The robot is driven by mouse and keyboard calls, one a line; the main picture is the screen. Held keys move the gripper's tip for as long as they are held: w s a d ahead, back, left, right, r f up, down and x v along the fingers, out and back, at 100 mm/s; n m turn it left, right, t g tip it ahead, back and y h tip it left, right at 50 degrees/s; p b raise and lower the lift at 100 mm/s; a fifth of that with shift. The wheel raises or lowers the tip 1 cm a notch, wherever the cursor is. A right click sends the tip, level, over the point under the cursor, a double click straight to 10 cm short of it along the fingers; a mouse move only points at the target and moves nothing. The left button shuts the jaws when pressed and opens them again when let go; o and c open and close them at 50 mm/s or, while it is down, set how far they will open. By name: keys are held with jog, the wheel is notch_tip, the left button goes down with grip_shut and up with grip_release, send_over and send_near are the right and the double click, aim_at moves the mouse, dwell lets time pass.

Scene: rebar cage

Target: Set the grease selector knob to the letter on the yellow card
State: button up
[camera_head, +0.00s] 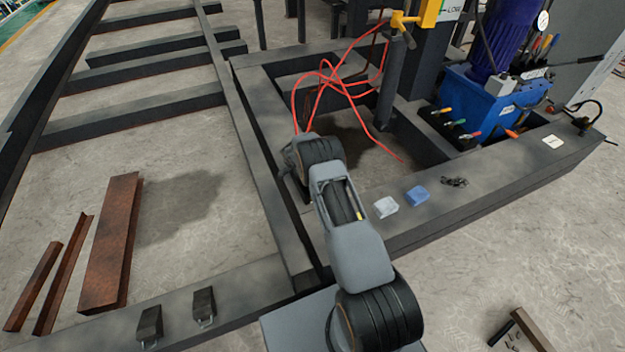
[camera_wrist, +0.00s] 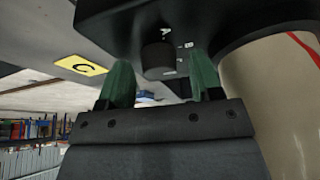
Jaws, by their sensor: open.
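The yellow card (camera_wrist: 81,65) is at the upper left in the wrist view, fixed to a grey surface. Its dark letter looks like a C, seen small and at an angle. The dark round selector knob (camera_wrist: 157,56) projects from a black housing (camera_wrist: 225,15) at the top of that view. Small white marks sit beside the knob, too small to read surely. My gripper (camera_wrist: 161,62) is open, its green fingers on either side of the knob in the picture. I cannot tell whether they touch it. In the head view my arm hides the gripper and knob.
A pale cylinder (camera_wrist: 270,90) stands close at right in the wrist view. In the head view, red hoses (camera_head: 335,85) hang in the dark frame. A blue hydraulic unit (camera_head: 470,95) and two cloths, white (camera_head: 386,207) and blue (camera_head: 417,196), are to the right.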

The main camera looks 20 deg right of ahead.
jog(key=shift+r, duration=0.1)
jog(key=p+v, duration=0.4)
jog(key=v, duration=0.9)
jog(key=shift+a+r, duration=0.2)
jog(key=shift+r, duration=0.05)
